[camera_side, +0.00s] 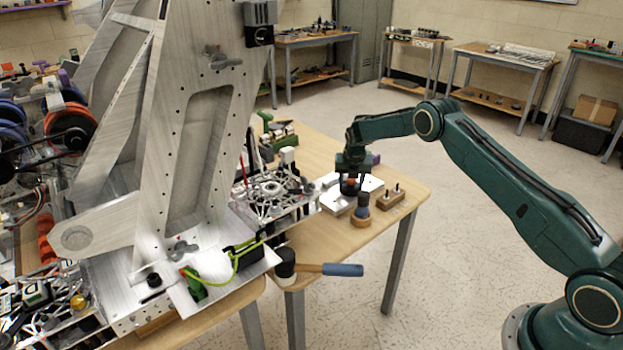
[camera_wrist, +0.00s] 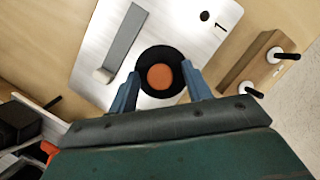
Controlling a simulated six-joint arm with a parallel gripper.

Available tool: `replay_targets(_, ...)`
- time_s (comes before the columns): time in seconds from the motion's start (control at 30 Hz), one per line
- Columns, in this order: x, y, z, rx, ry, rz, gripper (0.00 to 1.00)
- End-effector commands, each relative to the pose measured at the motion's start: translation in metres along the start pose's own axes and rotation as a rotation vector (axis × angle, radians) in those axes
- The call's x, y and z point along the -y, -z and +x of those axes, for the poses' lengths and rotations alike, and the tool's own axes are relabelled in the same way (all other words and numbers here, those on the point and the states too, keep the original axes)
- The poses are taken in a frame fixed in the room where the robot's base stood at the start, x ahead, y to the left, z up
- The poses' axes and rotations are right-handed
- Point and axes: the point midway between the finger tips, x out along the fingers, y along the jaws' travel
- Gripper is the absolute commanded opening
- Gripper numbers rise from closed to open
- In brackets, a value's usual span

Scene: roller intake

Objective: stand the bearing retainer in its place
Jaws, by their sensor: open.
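A round black piece with an orange centre (camera_wrist: 160,77), which may be the bearing retainer, sits over a pale metal plate (camera_wrist: 101,55) in the wrist view. In the side view, its orange part (camera_side: 351,181) shows small under my gripper (camera_side: 350,188). My gripper (camera_wrist: 160,76) is open, with one blue-grey finger on each side of the black piece. I cannot tell whether the fingers touch it. The metal plate (camera_side: 371,185) lies on the wooden table. It bears a grey bar (camera_wrist: 124,38) and a small dark hole marked 1 (camera_wrist: 205,16).
A wooden block with two pegs (camera_side: 390,199) stands right of the plate. A metal frame (camera_side: 268,194) is to the left, and a blue-handled mallet (camera_side: 342,269) juts past the table edge.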

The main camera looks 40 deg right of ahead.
Motion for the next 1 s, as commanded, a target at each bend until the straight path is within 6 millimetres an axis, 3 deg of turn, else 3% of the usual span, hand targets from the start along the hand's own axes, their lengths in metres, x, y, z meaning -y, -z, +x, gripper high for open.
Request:
replay_targets(0.7,0.0015,0.0015,0.0013,-0.004,0.002,0.000,0.49)
replay_targets(0.77,0.0015,0.0016,0.0014,-0.004,0.002,0.000,0.41)
replay_targets(0.93,0.0015,0.0017,0.0015,-0.004,0.003,0.000,0.08)
replay_targets(1.0,0.0014,0.0015,0.0013,-0.004,0.002,0.000,0.03)
